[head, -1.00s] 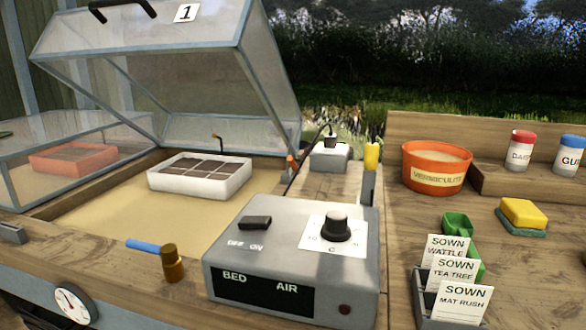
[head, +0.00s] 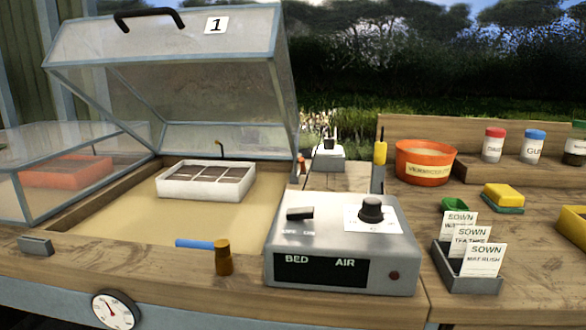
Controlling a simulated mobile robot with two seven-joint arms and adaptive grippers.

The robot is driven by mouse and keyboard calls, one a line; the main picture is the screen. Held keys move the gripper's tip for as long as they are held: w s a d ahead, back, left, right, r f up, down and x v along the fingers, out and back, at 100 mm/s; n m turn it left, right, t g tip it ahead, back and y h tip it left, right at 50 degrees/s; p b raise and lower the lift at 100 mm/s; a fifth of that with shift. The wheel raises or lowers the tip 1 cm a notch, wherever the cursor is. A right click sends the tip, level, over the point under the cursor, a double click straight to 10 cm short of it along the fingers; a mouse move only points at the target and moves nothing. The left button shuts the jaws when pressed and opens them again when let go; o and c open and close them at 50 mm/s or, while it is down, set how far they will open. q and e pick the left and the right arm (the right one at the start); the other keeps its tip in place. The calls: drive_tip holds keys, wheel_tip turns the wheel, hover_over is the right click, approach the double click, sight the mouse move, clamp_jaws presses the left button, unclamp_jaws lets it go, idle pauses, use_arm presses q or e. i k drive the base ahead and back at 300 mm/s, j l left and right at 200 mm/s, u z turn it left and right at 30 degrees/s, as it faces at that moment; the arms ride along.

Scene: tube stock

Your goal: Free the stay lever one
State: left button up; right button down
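The clear lid marked 1 (head: 165,60) stands raised and tilted over the sand bed (head: 130,222). It has a black handle (head: 150,16) on top. A small orange-red tipped part (head: 301,163) shows at the lid's lower right edge; it may be the stay lever, but I cannot tell for sure. A yellow-handled upright (head: 380,152) stands on a grey mount further right. A blue-handled brass tap (head: 223,257) sits on the front rail. Neither of my grippers is in view.
A white seedling tray (head: 205,193) lies on the sand. The grey BED/AIR control box (head: 340,270) stands on the front right. A label holder (head: 468,282), a vermiculite pot (head: 424,175) and a yellow sponge (head: 503,194) are on the right bench. A dial (head: 115,310) hangs in front.

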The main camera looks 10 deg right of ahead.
sight(303, 170)
drive_tip(key=k+j, duration=0.1)
drive_tip(key=j, duration=0.25)
drive_tip(key=k+j, duration=0.1)
drive_tip(key=j, duration=0.25)
drive_tip(key=k+j, duration=0.1)
drive_tip(key=j, duration=0.3)
drive_tip(key=k+j, duration=0.1)
drive_tip(key=j, duration=0.25)
